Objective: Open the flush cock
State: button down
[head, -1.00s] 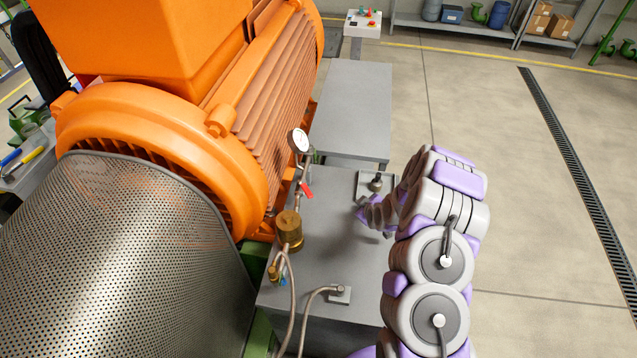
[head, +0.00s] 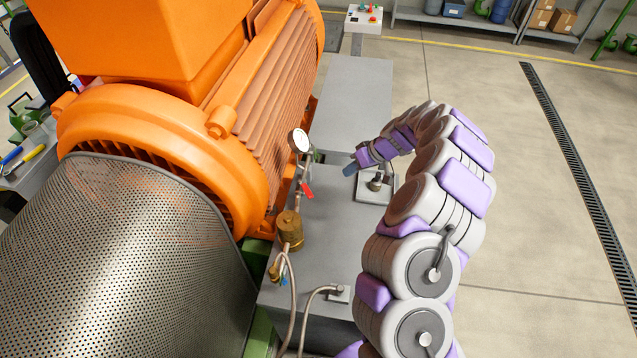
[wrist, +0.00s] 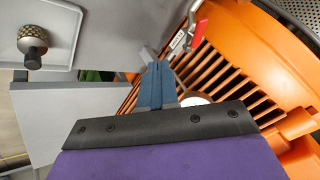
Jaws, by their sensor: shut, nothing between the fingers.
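A small cock with a red lever (head: 307,190) sits on the thin pipe below the round pressure gauge (head: 299,141). The red lever also shows at the top of the wrist view (wrist: 201,32). My gripper (head: 349,170) is up and to the right of the red lever, apart from it, above the grey bench. In the wrist view its blue fingers (wrist: 156,75) lie together with nothing between them. A brass cylinder (head: 289,227) stands lower on the same line, with a small brass fitting (head: 275,270) and hose below.
A knurled knob (head: 376,181) stands on a shallow tray (head: 366,195) below my wrist. It shows at upper left in the wrist view (wrist: 33,42). The orange motor (head: 160,135) and perforated guard (head: 140,270) fill the left. The bench top (head: 335,235) between is mostly clear.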

aim_at(307, 195)
jog(key=a+f, duration=0.7)
jog(key=a, duration=0.3)
jog(key=shift+s, duration=0.25)
jog(key=shift+s+a+r+m+t+b, duration=0.1)
jog(key=shift+s+a+m+t+b, duration=0.15)
jog(key=shift+m+t+b, duration=0.25)
dwell(0.6)
jog(key=s+a+m+t, duration=0.1)
jog(key=m+b, duration=0.1)
jog(key=m, duration=0.1)
jog(key=shift+s+a+m+t+h+b, duration=0.3)
jog(key=shift+s+a+t+h, duration=0.05)
jog(key=shift+t+h, duration=0.05)
jog(key=shift+s+a+b, duration=0.35)
jog(key=shift+a+b, duration=0.35)
jog(key=shift+b, duration=0.3)
